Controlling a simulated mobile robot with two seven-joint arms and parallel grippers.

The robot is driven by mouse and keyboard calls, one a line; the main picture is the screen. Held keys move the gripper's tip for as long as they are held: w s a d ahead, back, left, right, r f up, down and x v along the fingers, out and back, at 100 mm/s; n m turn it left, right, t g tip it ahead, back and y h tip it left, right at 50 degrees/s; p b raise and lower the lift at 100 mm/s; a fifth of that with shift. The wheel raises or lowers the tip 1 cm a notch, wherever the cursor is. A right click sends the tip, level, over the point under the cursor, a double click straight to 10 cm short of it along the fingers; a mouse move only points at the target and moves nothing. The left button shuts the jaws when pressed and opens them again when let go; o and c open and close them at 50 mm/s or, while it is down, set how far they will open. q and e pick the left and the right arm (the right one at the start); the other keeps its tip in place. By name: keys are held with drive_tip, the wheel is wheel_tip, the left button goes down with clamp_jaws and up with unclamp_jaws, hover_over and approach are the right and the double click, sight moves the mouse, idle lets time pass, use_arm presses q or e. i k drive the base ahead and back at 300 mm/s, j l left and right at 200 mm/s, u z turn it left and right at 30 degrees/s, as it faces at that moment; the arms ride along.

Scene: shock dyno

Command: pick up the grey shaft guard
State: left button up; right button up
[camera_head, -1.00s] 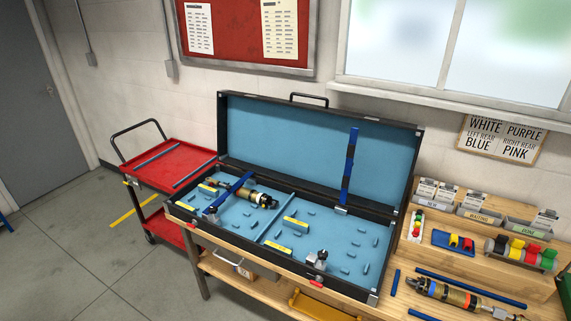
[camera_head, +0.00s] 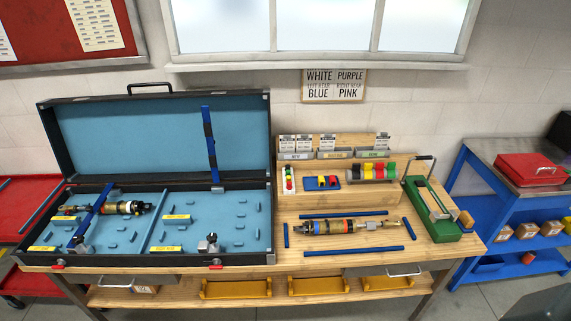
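I cannot pick out the grey shaft guard with certainty; the small grey parts are too small to tell apart. A green fixture (camera_head: 445,228) with a grey bar and a handled lever stands at the bench's right end. A shock absorber (camera_head: 338,227) with a gold and blue body lies on the bench, framed by blue strips. A second shock absorber (camera_head: 122,208) lies in the open black case (camera_head: 262,258). Small grey blocks (camera_head: 208,245) stand near the case's front edge. Neither of my grippers is in view.
A wooden stepped rack (camera_head: 330,196) on the wooden bench (camera_head: 291,247) holds card bins and colored parts. A blue cart (camera_head: 478,212) with a red box (camera_head: 531,168) stands at right. A red cart (camera_head: 18,216) stands at left. Yellow trays (camera_head: 236,289) sit on the lower shelf.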

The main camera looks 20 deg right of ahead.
sight(370, 225)
drive_tip(key=z, duration=0.95)
